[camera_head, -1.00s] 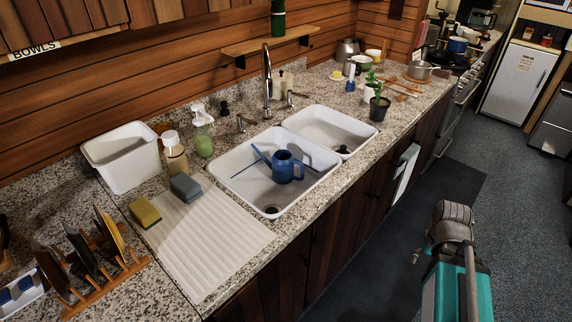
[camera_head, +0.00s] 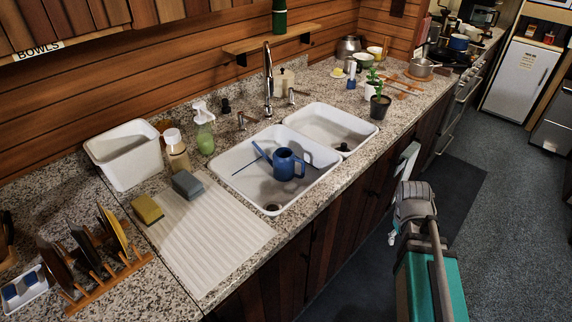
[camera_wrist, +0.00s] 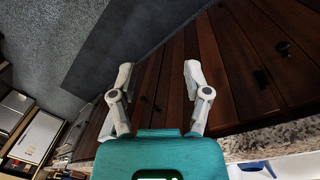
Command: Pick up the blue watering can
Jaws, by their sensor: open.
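The blue watering can (camera_head: 284,164) sits in the near basin of the white double sink (camera_head: 232,160), with its long thin spout pointing to the left. In the wrist view, my gripper (camera_wrist: 156,76) has its two pale fingers spread wide with nothing between them. It faces the dark wooden cabinet fronts (camera_wrist: 240,75). In the head view my arm is at the lower right, in front of the counter and well apart from the can. The fingers are mostly hidden there.
A tall faucet (camera_head: 267,80) stands behind the sink. A ribbed drainboard (camera_head: 210,240) with a grey sponge (camera_head: 187,184) and a yellow sponge (camera_head: 147,209) lies left of it. A potted plant (camera_head: 380,105) stands to the right. The floor (camera_head: 500,200) beside the counter is clear.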

